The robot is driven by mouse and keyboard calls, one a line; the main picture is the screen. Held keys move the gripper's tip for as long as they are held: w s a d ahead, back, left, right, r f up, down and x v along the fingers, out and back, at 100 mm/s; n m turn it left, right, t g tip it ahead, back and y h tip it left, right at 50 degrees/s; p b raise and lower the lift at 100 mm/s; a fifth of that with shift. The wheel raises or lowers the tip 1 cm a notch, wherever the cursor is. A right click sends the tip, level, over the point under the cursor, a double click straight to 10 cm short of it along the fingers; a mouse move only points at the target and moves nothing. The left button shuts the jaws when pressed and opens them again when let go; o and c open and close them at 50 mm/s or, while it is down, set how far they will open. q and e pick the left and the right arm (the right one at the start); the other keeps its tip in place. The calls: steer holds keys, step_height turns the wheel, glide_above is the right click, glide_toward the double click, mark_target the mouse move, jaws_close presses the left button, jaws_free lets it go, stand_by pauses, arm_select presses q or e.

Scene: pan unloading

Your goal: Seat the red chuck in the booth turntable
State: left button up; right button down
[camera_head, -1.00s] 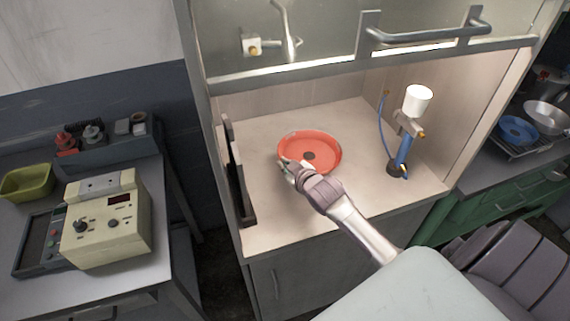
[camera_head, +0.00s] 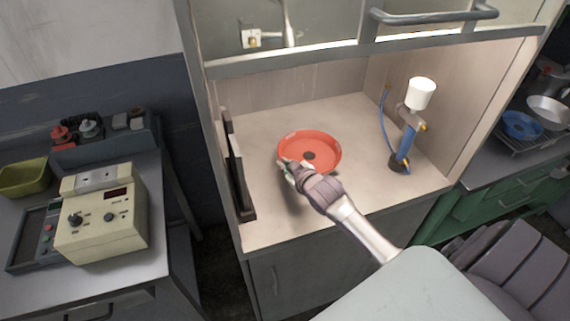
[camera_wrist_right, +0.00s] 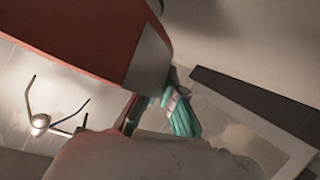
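The red chuck (camera_head: 325,145) is a round, shallow dish with a dark round spot at its middle, over the booth counter. My right gripper (camera_head: 287,165) is at its near left rim and appears shut on it. In the right wrist view the red chuck (camera_wrist_right: 85,35) fills the upper left, its underside lit from below. The teal-padded fingers of the right gripper (camera_wrist_right: 165,110) are at its lower edge; the contact is partly hidden. I cannot make out the booth turntable in the head view; the chuck may cover it. My left gripper is not in view.
A blue spray gun with a white cup (camera_head: 420,93) stands at the right of the booth counter (camera_head: 270,225). A dark upright frame (camera_head: 236,175) stands at the left. The raised sash with a bar handle (camera_head: 435,15) is above. A beige control box (camera_head: 103,222) is outside, left.

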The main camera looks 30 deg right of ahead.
steer(key=shift+p, duration=0.4)
stand_by(0.6)
steer(key=shift+f+b, duration=0.3)
steer(key=shift+f, duration=0.1)
stand_by(0.3)
steer(key=c, duration=1.6)
jaws_free()
steer(key=shift+s, duration=0.1)
steer(key=shift+p+v, duration=0.8)
steer(key=shift+p, duration=0.1)
steer(key=p+v, duration=0.7)
steer(key=v, duration=0.2)
steer(key=shift+s, duration=0.2)
